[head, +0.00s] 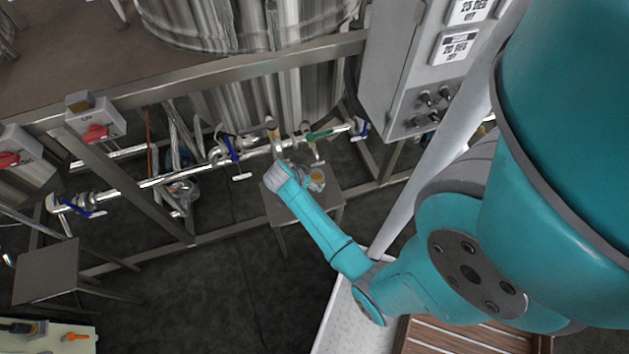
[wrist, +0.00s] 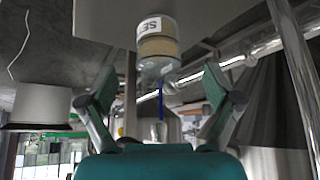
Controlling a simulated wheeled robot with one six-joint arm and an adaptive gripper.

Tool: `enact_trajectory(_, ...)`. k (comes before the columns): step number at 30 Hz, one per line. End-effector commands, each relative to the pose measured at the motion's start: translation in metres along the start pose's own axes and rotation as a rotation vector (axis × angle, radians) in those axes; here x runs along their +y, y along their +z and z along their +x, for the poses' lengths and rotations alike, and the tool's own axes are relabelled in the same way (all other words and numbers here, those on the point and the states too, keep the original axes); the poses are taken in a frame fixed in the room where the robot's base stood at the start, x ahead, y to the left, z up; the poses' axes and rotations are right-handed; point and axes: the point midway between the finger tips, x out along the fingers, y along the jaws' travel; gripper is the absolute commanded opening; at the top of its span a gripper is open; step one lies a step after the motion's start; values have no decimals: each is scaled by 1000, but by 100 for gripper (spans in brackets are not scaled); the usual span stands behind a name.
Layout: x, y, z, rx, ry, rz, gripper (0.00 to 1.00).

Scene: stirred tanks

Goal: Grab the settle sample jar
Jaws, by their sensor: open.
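The settle sample jar (wrist: 157,46) shows in the wrist view as a clear jar with a tan band and a white label reading "SE", the rest cut off from sight. In the head view the jar (head: 317,178) stands on a small grey stool (head: 331,194) under the pipe, its yellowish content visible. My gripper (wrist: 160,82) is open and empty in the wrist view, its fingers spread to either side of the jar's near end. The jar lies ahead of the fingertips; whether they touch it I cannot tell. My gripper (head: 301,173) is small and partly hidden in the head view.
A horizontal steel pipe (head: 165,179) with blue- and green-handled valves runs just behind the stool. A steel frame (head: 190,85) stands above it, and a grey control box (head: 405,70) is at right. Another stool (head: 48,270) is at left. The floor (head: 215,290) in front is clear.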

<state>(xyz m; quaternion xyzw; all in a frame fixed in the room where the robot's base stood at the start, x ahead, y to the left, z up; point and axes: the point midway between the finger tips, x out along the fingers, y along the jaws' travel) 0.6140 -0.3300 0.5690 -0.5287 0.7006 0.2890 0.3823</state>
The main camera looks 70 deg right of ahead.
Motion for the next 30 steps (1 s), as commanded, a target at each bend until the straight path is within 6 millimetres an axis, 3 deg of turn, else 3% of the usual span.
enact_trajectory(8, 1, 0, 21, 0, 0, -1, 90)
enact_trajectory(18, 2, -3, 63, 0, 1, -1, 90)
enact_trajectory(27, 2, -3, 67, 0, -2, -2, 90)
enact_trajectory(30, 2, -3, 67, 0, -2, -2, 68)
